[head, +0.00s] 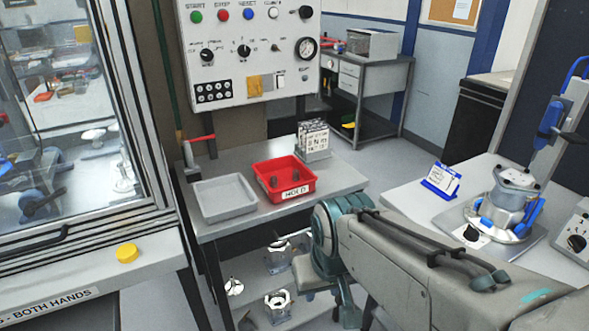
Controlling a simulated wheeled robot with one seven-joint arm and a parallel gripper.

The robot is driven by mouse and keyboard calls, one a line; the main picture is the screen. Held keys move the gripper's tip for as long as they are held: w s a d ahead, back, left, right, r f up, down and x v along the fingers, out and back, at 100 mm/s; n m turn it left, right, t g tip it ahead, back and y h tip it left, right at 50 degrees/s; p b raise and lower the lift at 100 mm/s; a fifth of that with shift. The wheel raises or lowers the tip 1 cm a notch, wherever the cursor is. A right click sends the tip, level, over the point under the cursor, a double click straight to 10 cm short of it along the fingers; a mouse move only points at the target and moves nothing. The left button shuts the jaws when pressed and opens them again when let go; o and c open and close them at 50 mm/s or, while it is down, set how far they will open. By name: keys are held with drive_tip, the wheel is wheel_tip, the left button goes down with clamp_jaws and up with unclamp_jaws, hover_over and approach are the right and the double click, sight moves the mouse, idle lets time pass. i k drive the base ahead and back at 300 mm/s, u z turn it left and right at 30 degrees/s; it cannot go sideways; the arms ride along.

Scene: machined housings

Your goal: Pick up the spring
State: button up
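I cannot make out a spring for certain. A red tray (262,193) marked HOLD stands on the grey metal bench (345,178). Small dark pieces (273,183) and a pale part lie in it; they are too small to tell whether one is a spring. My arm reaches in from the lower right and bends down in front of the bench's right side. My gripper's fingers do not show; the arm's own links or the bottom edge of the picture hide them.
An empty grey tray (224,216) stands left of the red one, a card holder (313,138) behind it. Pale housings (278,303) sit on the lower shelf. A control panel (248,50) hangs above. A glazed machine is at left; a table (398,188) with a blue-handled device (508,205) is at right.

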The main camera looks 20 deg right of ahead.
sight(274, 182)
drive_tip(key=u, duration=0.05)
drive_tip(key=k, duration=0.65)
drive_tip(key=z, duration=0.4)
drive_tip(key=i, duration=1.85)
drive_tip(key=u, duration=0.25)
